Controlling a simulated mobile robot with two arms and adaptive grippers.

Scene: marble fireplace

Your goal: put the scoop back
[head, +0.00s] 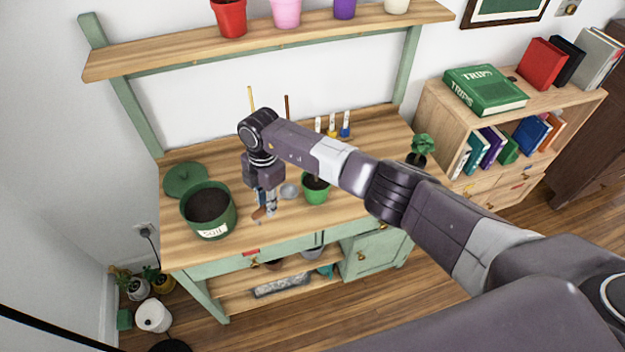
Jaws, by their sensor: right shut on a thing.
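My right gripper (265,210) points down over the potting bench top, between the soil bin and a potted plant. It is shut on the scoop (258,214). Only a small brownish part of the scoop shows at the fingertips; the rest is hidden or too small to make out. The green soil bin (190,218) stands open to the left, full of dark soil, with a "Soil" label. Its green lid (186,179) lies behind it. My left gripper is not in view.
A green pot with a plant (316,193) and a small grey round object (290,191) stand right of my gripper. Several small labelled items (333,128) stand along the back edge of the bench (370,150). A shelf (290,36) with coloured pots runs above. Free bench top lies at front right.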

